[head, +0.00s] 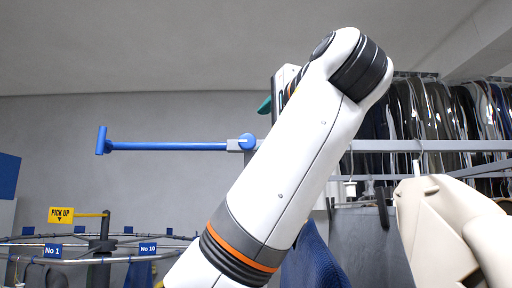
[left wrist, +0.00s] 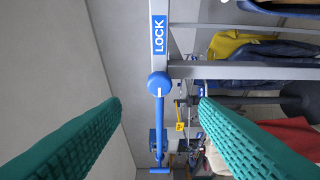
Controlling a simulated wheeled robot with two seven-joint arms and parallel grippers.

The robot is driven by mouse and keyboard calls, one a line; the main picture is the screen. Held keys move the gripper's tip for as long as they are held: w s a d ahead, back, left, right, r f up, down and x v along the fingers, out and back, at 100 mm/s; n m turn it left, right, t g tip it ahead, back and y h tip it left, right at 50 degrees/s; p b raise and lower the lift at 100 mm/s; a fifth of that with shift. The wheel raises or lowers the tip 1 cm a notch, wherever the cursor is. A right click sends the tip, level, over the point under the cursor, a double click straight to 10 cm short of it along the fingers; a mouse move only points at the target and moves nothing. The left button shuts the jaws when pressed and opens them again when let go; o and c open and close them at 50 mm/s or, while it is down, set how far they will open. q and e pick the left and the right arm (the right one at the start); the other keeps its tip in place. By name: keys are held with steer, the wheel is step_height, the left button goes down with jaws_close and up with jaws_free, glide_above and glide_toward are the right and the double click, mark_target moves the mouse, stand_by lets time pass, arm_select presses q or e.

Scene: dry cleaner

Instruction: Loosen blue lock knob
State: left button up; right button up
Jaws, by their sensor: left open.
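The blue lock knob (head: 247,141) is round and sits on a grey bracket on the rail, at the root of a blue bar (head: 165,146) with a T-shaped end. In the left wrist view the knob (left wrist: 159,84) has a white mark and lies between the fingertips, below a blue LOCK label (left wrist: 159,35). My left gripper (left wrist: 159,103) is open, with one teal finger on each side and visible gaps to the knob. In the head view my arm hides most of this gripper; one teal fingertip (head: 265,106) shows above the knob. My right gripper is out of view.
Covered garments (head: 440,110) hang on racks at the right. A conveyor rail (head: 120,260) with number tags and a yellow PICK UP sign (head: 61,215) is at the lower left. Space around the bar is clear.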

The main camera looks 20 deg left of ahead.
arm_select(q)
steer(key=v, duration=0.2)
steer(key=shift+s+d+b, duration=0.1)
steer(key=shift+s+b, duration=0.2)
stand_by(0.4)
